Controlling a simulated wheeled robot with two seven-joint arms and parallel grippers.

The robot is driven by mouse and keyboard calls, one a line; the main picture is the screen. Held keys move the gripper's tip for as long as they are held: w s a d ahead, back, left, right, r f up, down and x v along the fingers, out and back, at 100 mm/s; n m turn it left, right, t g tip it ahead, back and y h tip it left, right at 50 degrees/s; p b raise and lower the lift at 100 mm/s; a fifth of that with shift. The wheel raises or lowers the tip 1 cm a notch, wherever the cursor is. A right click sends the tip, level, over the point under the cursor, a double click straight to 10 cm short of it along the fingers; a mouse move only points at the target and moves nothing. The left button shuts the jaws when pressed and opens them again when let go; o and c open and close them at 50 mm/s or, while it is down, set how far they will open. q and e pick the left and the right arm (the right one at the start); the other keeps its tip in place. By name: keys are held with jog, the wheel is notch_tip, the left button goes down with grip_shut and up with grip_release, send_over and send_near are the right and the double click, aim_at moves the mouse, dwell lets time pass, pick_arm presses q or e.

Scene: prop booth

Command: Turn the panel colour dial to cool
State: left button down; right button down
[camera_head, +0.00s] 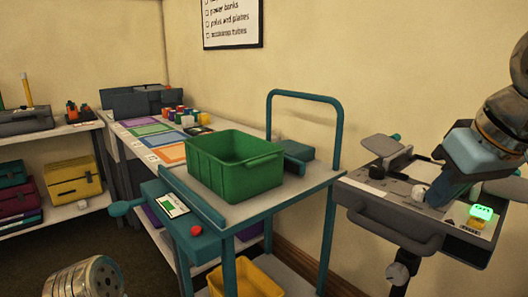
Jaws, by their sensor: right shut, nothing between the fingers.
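Which of these is the colour dial I cannot tell, and no dial markings are readable. My right gripper (437,200) reaches down from the upper right, its fingers shut and empty, just right of the pale knob. Whether it touches the knob is unclear. It hides part of the panel. My left gripper is out of view.
A green bin (235,168) stands on a teal-framed cart (268,207) left of the panel, with a red button (196,230) at its near side. A yellow bin (252,281) is below. A table with coloured mats (152,130) and shelves are behind.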

jog(key=shift+w+d+r, duration=0.1)
jog(key=shift+d, duration=0.2)
jog(key=shift+s, duration=0.35)
jog(key=shift+r+p, duration=0.25)
jog(key=shift+p, duration=0.1)
notch_tip(320, 180, up, 4)
jog(key=shift+r+p, duration=0.1)
jog(key=shift+p, duration=0.25)
jog(key=shift+r, duration=0.55)
